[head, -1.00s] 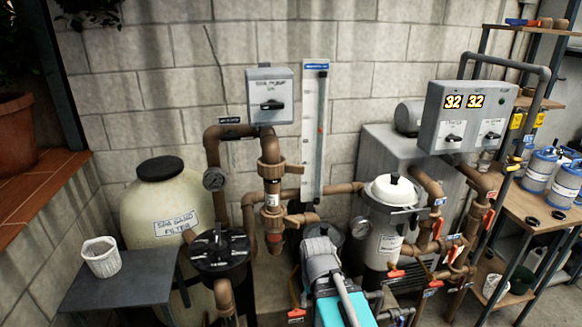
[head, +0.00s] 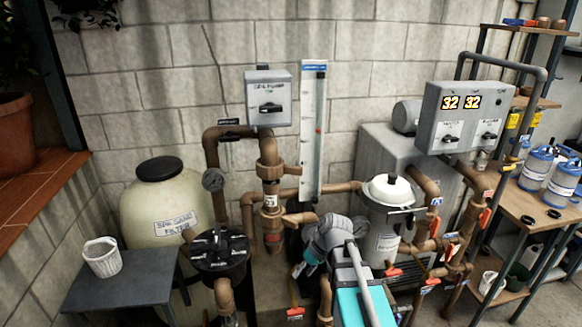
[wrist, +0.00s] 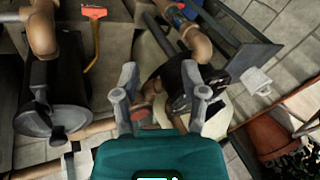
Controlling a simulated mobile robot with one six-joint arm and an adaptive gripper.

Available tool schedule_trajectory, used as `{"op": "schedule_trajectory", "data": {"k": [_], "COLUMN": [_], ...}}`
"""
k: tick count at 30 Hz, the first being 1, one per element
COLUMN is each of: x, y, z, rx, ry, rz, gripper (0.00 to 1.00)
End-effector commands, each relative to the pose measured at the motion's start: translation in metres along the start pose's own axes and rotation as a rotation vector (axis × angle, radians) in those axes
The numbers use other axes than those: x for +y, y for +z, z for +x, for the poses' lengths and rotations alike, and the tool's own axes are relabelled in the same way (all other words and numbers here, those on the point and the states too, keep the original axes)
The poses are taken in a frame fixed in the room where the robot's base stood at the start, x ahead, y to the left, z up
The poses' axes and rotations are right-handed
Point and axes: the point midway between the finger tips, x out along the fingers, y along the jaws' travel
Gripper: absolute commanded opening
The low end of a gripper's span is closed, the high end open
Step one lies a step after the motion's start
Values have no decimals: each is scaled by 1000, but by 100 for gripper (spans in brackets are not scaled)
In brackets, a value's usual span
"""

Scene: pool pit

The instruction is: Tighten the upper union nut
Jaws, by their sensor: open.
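The upper union nut (head: 268,168) is a brown ribbed collar on the vertical brown pipe just below the grey spa pump switch box. A red-brown fitting (head: 273,239) sits lower on the same pipe line. My gripper (head: 298,270) is low and to the right of that pipe in the head view, well below the upper nut and apart from it. In the wrist view, my gripper (wrist: 165,92) has its two grey fingers spread wide, with nothing held between them. Brown pipe and a dark body show beyond the fingers. I cannot make out the upper nut in the wrist view.
The black-lidded strainer (head: 219,250) and its pipes stand left of my gripper. The white-lidded filter housing (head: 389,190) stands to the right. A grey table (head: 120,285) holds a white basket (head: 102,257). A clear gauge panel (head: 314,130) is on the wall.

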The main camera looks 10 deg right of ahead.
Motion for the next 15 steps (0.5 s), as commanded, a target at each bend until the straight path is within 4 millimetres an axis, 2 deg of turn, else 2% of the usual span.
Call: {"op": "schedule_trajectory", "data": {"k": [1, 3, 8, 15], "x": [4, 6, 13, 36], "y": [-18, -35, -73, -123], "z": [-12, -25, -61, -133], "rx": [40, 104, 280, 614], "ry": [-54, -126, -264, -385], "rz": [-44, -117, -284, -530], "gripper": [56, 56, 56, 56]}}
